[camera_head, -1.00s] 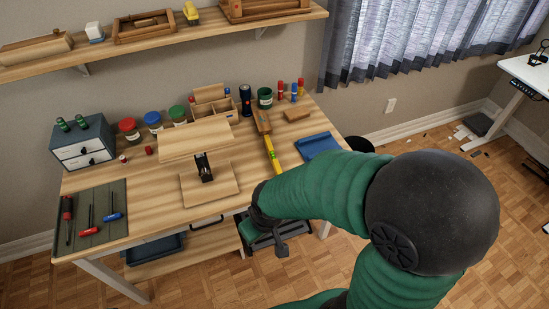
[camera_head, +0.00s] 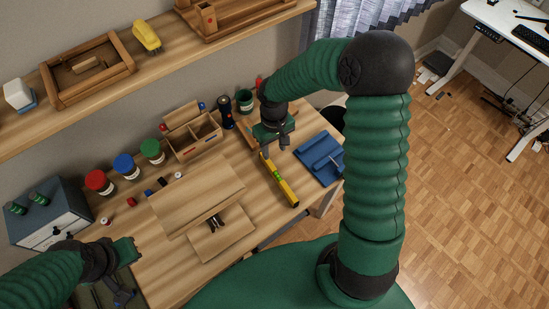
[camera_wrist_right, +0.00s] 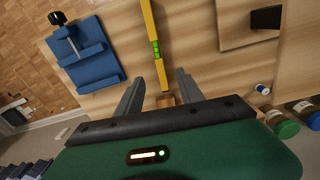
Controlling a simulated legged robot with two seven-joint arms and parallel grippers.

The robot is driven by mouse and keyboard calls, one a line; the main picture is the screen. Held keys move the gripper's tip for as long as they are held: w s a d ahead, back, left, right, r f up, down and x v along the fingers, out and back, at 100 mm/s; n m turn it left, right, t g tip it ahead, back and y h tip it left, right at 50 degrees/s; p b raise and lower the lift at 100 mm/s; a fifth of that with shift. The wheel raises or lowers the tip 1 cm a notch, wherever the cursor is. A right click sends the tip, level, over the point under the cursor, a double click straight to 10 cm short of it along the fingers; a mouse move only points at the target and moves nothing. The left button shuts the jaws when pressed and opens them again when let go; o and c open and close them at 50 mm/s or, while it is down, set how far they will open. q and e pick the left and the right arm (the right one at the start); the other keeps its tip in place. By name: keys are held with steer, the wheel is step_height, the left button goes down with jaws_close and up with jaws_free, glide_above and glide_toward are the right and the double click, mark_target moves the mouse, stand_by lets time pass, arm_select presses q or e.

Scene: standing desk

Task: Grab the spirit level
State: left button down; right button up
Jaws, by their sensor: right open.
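The yellow spirit level (camera_head: 281,185) lies on the wooden desk, right of centre, with its long side running from the back toward the front edge. In the right wrist view the level (camera_wrist_right: 154,30) shows its green vial and points down between my fingers. My right gripper (camera_head: 276,151) is over the back end of the level. In the wrist view its two fingers (camera_wrist_right: 159,84) are spread, one on each side of the level's near end, with gaps to it. My left gripper (camera_head: 126,272) is at the lower left, above the dark tool mat; its fingers are unclear.
A wooden board (camera_head: 195,196) and a smaller board (camera_head: 228,240) lie to the left. A wooden organizer (camera_head: 193,148), a flashlight (camera_head: 227,113) and a green pot (camera_head: 245,101) stand at the back.

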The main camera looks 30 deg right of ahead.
glide_toward(278, 175)
steer(key=shift+s+d+b, duration=0.1)
steer(key=shift+s+b, duration=0.05)
steer(key=shift+b, duration=0.15)
steer(key=f, duration=0.2)
steer(key=w+f, duration=0.1)
steer(key=f, duration=0.2)
steer(key=shift+w+d+f, duration=0.1)
steer(key=shift+w+f, duration=0.05)
steer(key=shift+f, duration=0.5)
steer(key=f, duration=0.1)
steer(key=s+f, duration=0.1)
steer(key=f, duration=0.1)
steer(key=shift+s+a+f, duration=0.25)
steer(key=shift+s+a, duration=0.05)
steer(key=shift+a, duration=0.05)
steer(key=shift+f, duration=0.35)
steer(key=shift+w+d+f, duration=0.2)
steer(key=shift+c, duration=0.9)
steer(key=shift+s+r, duration=0.1)
steer(key=shift+r, duration=0.05)
steer(key=c, duration=0.7)
arm_select(q)
steer(key=shift+s+d+r, duration=0.2)
steer(key=shift+s+r, duration=0.1)
steer(key=shift+s, duration=0.45)
arm_select(e)
steer(key=shift+a, duration=0.1)
jaws_close()
